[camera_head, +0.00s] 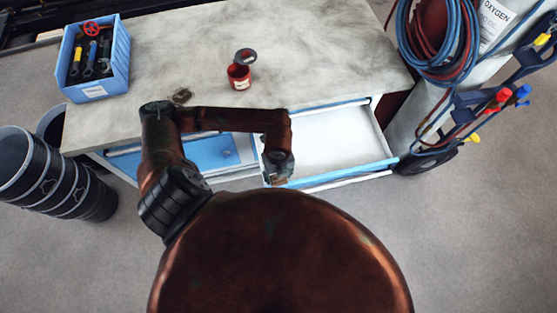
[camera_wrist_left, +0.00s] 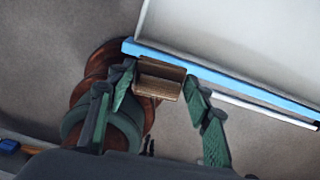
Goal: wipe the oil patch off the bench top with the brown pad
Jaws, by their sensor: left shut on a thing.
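The oil patch (camera_head: 182,96) is a small dark smear near the front edge of the pale, stained bench top (camera_head: 185,45) in the head view. My left gripper (camera_head: 279,172) is in front of the bench, over the front of the open drawer, to the right of the patch and apart from it. In the left wrist view it is shut on the brown pad (camera_wrist_left: 160,79), a small block with a wood-like look held between the green fingers. In the head view the pad is mostly hidden by the gripper. My right gripper is not in view.
A red tin (camera_head: 239,77) stands on the bench near a round grey-and-red item (camera_head: 246,56). A blue crate of tools (camera_head: 118,65) is at the bench's left end. The drawer (camera_head: 335,140) stands open and looks empty. Gas-bottle hoses (camera_head: 440,60) are at right, dark barrels (camera_head: 55,180) at left.

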